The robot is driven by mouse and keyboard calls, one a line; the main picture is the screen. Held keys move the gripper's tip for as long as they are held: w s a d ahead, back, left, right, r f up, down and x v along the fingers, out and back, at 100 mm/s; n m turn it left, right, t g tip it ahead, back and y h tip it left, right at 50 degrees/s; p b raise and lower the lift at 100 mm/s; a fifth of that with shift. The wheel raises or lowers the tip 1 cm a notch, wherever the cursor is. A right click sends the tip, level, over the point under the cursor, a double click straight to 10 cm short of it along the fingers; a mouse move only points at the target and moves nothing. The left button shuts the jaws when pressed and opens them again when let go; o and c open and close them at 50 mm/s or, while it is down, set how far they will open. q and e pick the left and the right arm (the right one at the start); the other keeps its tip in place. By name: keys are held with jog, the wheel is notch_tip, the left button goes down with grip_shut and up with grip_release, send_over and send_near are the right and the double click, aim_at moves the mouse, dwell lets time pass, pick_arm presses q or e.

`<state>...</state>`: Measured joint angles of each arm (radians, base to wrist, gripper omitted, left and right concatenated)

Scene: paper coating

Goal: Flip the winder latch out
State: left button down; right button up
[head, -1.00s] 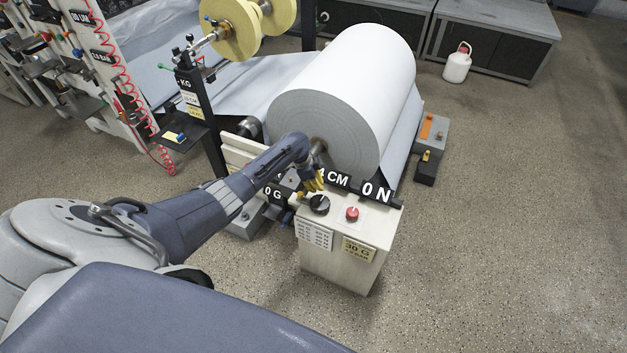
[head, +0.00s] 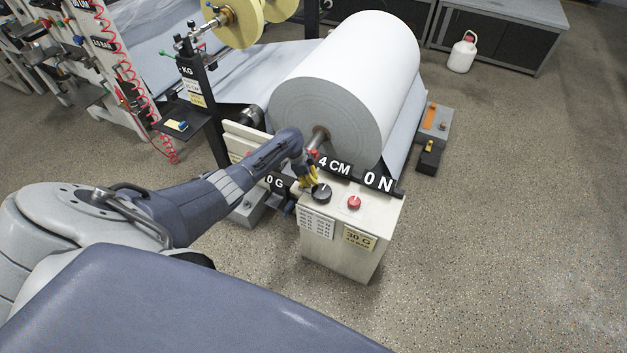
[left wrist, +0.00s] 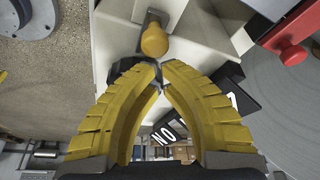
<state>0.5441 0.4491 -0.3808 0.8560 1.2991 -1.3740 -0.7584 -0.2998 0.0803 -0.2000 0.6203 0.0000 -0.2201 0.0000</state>
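The winder carries a large white paper roll (head: 350,85) on a metal shaft (head: 320,135). A small red part (head: 313,154), which may be the latch, shows at the roll's near end; a red handle with a round knob (left wrist: 293,54) shows at the upper right of the left wrist view. My left gripper (head: 311,182) is above the back left of the control box, beside the black knob. In the left wrist view its yellow fingers (left wrist: 160,78) meet at the tips, with nothing visible held. The red handle is apart from them. My right gripper is out of view.
The control box (head: 345,245) has a black knob (head: 321,193), a red button (head: 354,203) and display bars (head: 378,182). An orange-yellow knob (left wrist: 154,40) lies just beyond my fingertips. A post with a small shelf (head: 180,122) stands left.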

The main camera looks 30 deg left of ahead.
pick_arm(q)
jog(key=a, duration=0.3)
jog(key=shift+s+a, duration=0.2)
jog(key=shift+a, duration=0.05)
jog(key=w+d, duration=0.1)
jog(key=d, duration=0.2)
jog(key=shift+w+r, duration=0.15)
jog(key=shift+w, duration=0.25)
jog(key=shift+w+d+r, duration=0.15)
jog(key=shift+w+r, duration=0.05)
jog(key=v, duration=0.9)
jog(key=shift+r, duration=0.3)
